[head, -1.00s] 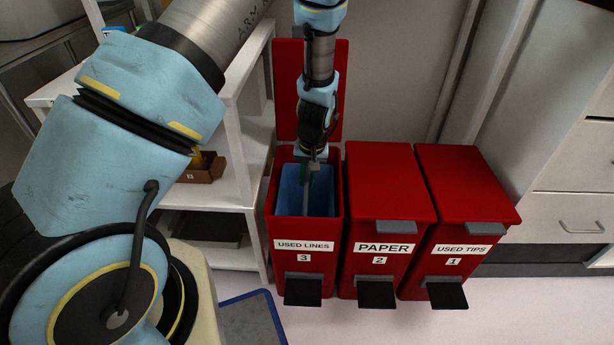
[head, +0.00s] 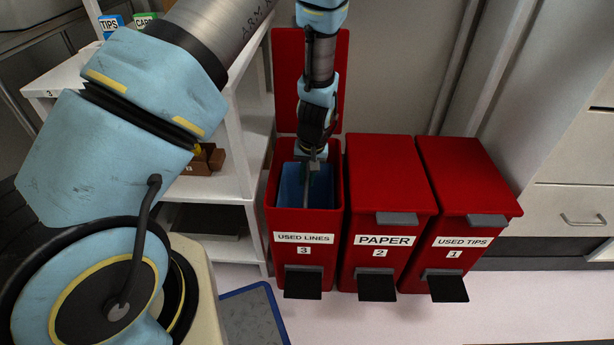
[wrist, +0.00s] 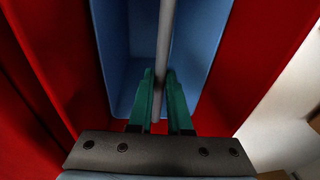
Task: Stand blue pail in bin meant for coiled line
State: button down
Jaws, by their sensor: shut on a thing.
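The blue pail (head: 322,188) is inside the open red bin labelled USED LINES 3 (head: 304,262), at the left of three bins. Its rim shows below the bin's top edge; its base is hidden, so I cannot tell whether it touches the floor of the bin. In the wrist view the pail (wrist: 205,35) lies between the red bin walls (wrist: 262,60). My gripper (wrist: 160,78) reaches down into the bin and its green fingers are shut on the pail's grey handle bar (wrist: 165,30). It also shows in the head view (head: 308,172).
The bin's red lid (head: 290,75) stands raised behind it. Shut bins labelled PAPER 2 (head: 385,195) and USED TIPS 1 (head: 468,185) stand to the right. A white shelf (head: 235,190) with a brown box (head: 205,160) is close on the left.

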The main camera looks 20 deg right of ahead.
jog(key=c, duration=0.8)
grip_release()
jog(key=shift+o, duration=0.2)
notch_tip(320, 180, up, 11)
jog(key=s+p, duration=0.1)
jog(key=p, duration=0.1)
jog(key=shift+s+d, duration=0.2)
jog(key=shift+d, duration=0.05)
jog(key=shift+f, duration=0.1)
